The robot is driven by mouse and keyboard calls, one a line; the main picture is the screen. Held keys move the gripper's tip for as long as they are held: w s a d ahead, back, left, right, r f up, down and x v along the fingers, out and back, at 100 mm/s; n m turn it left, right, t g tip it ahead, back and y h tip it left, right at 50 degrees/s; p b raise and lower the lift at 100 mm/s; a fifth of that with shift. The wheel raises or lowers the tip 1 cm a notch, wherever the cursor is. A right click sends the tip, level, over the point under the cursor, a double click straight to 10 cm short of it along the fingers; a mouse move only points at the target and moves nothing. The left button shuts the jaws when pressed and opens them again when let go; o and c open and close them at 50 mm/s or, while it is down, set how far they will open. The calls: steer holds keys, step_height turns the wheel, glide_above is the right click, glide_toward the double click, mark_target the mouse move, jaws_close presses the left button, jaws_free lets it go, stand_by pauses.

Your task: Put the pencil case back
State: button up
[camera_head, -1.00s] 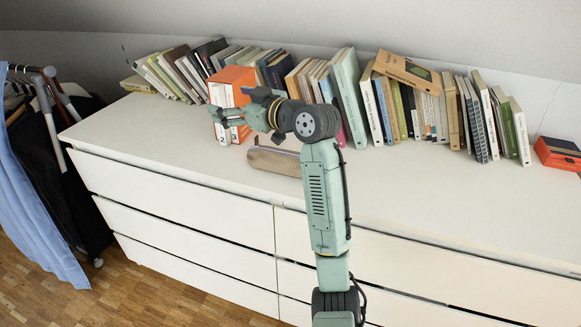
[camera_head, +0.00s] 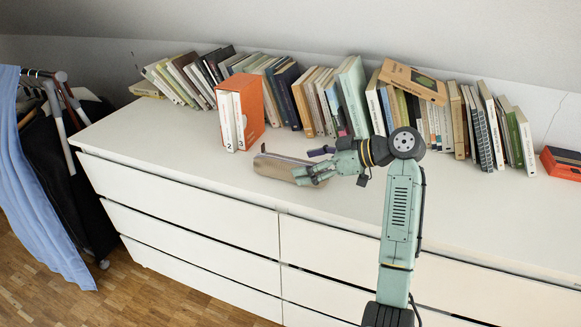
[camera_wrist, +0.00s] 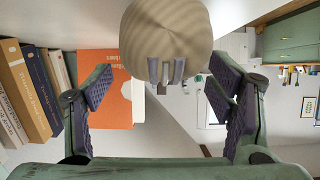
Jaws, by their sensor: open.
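The beige-brown pencil case (camera_head: 272,165) lies lengthwise on top of the white dresser (camera_head: 165,150), in front of the row of books. My gripper (camera_head: 308,166) is open at the right end of the case, with its fingers pointing left toward it. In the wrist view the rounded, ribbed end of the pencil case (camera_wrist: 167,35) shows large ahead of the gap between my two spread fingers (camera_wrist: 163,85). I cannot tell whether the fingers touch it. The dresser's drawers look shut.
An orange box set of books (camera_head: 245,105) stands just behind the case on the left; it also shows in the wrist view (camera_wrist: 105,95). Books (camera_head: 350,95) line the wall. An orange-black box (camera_head: 560,162) is at the far right. The dresser top's front right is clear.

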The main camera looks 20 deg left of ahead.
mark_target(295, 166)
steer(key=shift+p+x, duration=0.45)
steer(key=shift+x, duration=1.45)
steer(key=shift+s, duration=0.15)
steer(key=shift+c, duration=0.5)
steer(key=shift+r, duration=0.1)
steer(key=c, duration=1.4)
